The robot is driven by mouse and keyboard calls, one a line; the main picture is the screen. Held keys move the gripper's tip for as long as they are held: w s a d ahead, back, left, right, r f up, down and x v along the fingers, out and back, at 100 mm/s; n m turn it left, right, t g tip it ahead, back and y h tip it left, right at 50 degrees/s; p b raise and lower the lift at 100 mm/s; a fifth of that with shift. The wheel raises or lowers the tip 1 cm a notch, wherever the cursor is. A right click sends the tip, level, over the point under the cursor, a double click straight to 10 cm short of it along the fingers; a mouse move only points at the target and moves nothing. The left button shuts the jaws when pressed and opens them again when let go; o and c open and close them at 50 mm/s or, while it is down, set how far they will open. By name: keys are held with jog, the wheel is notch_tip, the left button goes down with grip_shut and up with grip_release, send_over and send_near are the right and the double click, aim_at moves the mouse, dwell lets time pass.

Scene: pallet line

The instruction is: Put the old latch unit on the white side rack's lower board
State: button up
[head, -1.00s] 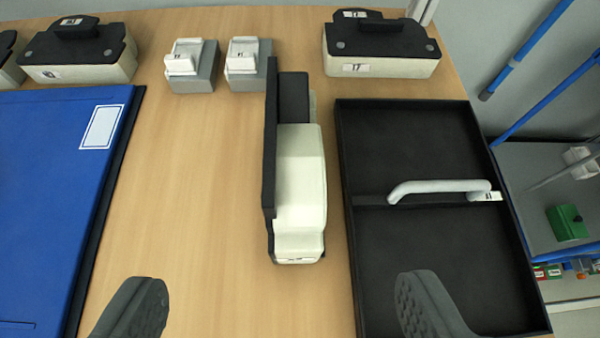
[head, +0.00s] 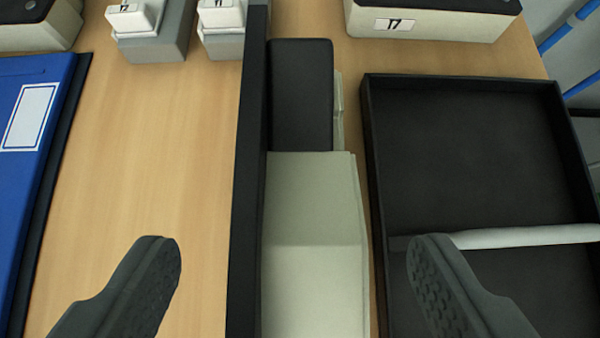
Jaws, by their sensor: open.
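A cream-and-black unit (head: 310,205) lies on the wooden table in the middle of the head view; it looks like the latch unit. A black block shows at its far end and a long black plate runs along its left side. Its near end is cut off by the frame. My gripper (head: 292,245) is open, with one finger on each side of the unit, apart from it. The left finger is over bare wood and the right one over the black tray. I cannot make out the white side rack or its lower board here.
A black tray (head: 375,200) with a pale bar (head: 530,236) stands close on the right. A blue panel (head: 28,180) is at the left. Two small grey-and-white units (head: 150,40) and a cream box (head: 432,22) labelled 17 stand behind. Bare wood (head: 150,170) is clear left of the unit.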

aim_at(301, 185)
jog(key=shift+w+r+x, duration=0.15)
jog(key=shift+x, duration=1.45)
jog(key=shift+w+r+x, duration=0.15)
jog(key=shift+x, duration=1.45)
jog(key=shift+d, duration=0.15)
jog(key=c, duration=1.3)
grip_shut()
jog(key=shift+r, duration=0.1)
